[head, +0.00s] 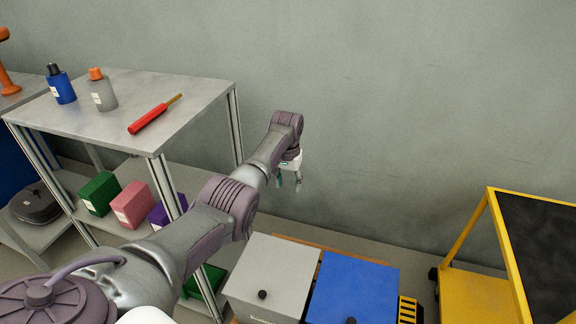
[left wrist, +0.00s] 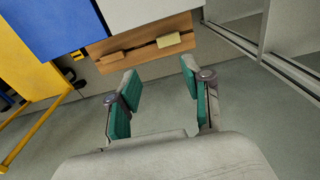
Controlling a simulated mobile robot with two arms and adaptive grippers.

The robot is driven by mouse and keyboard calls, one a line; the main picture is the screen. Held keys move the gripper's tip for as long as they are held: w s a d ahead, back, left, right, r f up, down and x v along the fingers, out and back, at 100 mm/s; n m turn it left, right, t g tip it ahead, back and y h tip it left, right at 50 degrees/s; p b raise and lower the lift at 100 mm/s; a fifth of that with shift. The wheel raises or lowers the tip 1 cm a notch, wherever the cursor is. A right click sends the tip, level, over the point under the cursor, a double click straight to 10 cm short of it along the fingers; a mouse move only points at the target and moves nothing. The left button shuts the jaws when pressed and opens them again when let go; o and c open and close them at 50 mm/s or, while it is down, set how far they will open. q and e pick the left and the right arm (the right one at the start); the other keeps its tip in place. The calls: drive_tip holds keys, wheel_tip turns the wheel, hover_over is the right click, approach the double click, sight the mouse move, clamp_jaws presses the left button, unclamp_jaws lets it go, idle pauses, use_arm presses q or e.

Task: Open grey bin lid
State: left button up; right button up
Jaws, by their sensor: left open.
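The grey bin lid (head: 278,262) is flat and shut, with a dark round knob (head: 262,295) near its front edge. My left gripper (head: 289,186) hangs in the air behind the bin, toward the wall, with its fingers pointing down. In the left wrist view its two green-padded fingers (left wrist: 160,76) are apart with nothing between them. The pale grey bin top (left wrist: 150,10) is cut off at the top of that view, and its knob is not seen there. My right gripper is not in view.
A blue bin lid (head: 352,285) lies right beside the grey one, above a wooden base (left wrist: 138,46). A metal shelf (head: 195,100) with bottles and a red-handled tool stands left. A yellow cart (head: 470,290) stands right. The wall is behind.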

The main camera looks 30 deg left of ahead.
use_arm(q)
wheel_tip(320, 180, up, 8)
drive_tip(key=shift+s, duration=0.15)
drive_tip(key=shift+f, duration=0.1)
idle(0.4)
